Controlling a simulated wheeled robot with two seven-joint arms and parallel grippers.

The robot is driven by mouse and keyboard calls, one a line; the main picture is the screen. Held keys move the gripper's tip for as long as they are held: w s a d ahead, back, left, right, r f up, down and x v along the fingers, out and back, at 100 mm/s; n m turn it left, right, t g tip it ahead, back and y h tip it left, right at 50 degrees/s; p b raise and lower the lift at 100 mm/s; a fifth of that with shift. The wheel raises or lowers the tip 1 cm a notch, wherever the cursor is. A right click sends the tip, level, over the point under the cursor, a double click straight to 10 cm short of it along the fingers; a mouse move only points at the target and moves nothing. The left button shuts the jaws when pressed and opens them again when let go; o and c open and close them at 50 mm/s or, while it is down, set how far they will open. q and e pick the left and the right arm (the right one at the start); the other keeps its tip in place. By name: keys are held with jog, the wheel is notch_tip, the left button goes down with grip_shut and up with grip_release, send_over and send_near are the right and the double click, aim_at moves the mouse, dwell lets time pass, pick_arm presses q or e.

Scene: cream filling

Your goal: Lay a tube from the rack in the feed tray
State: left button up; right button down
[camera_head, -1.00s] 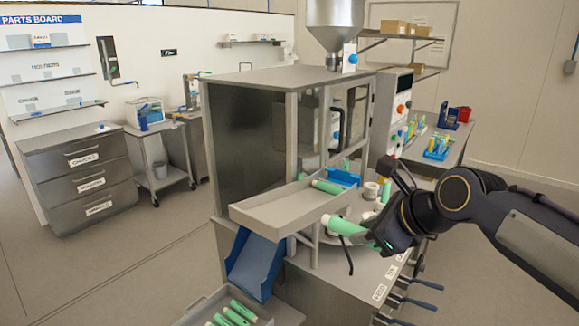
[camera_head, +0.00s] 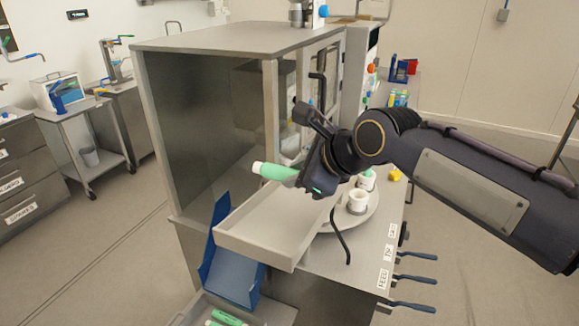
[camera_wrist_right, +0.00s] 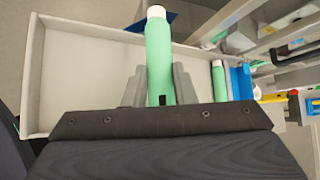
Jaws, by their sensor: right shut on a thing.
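My right gripper (camera_head: 300,178) is shut on a green tube (camera_head: 272,171) with a white cap. The tube is held above the feed tray (camera_head: 262,253), its capped end pointing left. In the right wrist view the held tube (camera_wrist_right: 158,55) stands out between the fingers (camera_wrist_right: 160,88), with the pale tray floor (camera_wrist_right: 85,75) behind it. Another green tube (camera_wrist_right: 218,80) lies at the tray's right end in that view, beside a blue part (camera_wrist_right: 241,82). My arm hides that end in the head view. My left gripper is out of view.
A blue chute (camera_head: 228,262) and a lower bin with green tubes (camera_head: 228,318) are below the tray. The glazed machine cabinet (camera_head: 200,130) stands behind it. A turntable with white cups (camera_head: 357,200) is to the right. The near part of the tray is bare.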

aim_at(297, 219)
jog(key=shift+f+b, duration=3.25)
jog(key=shift+f, duration=0.45)
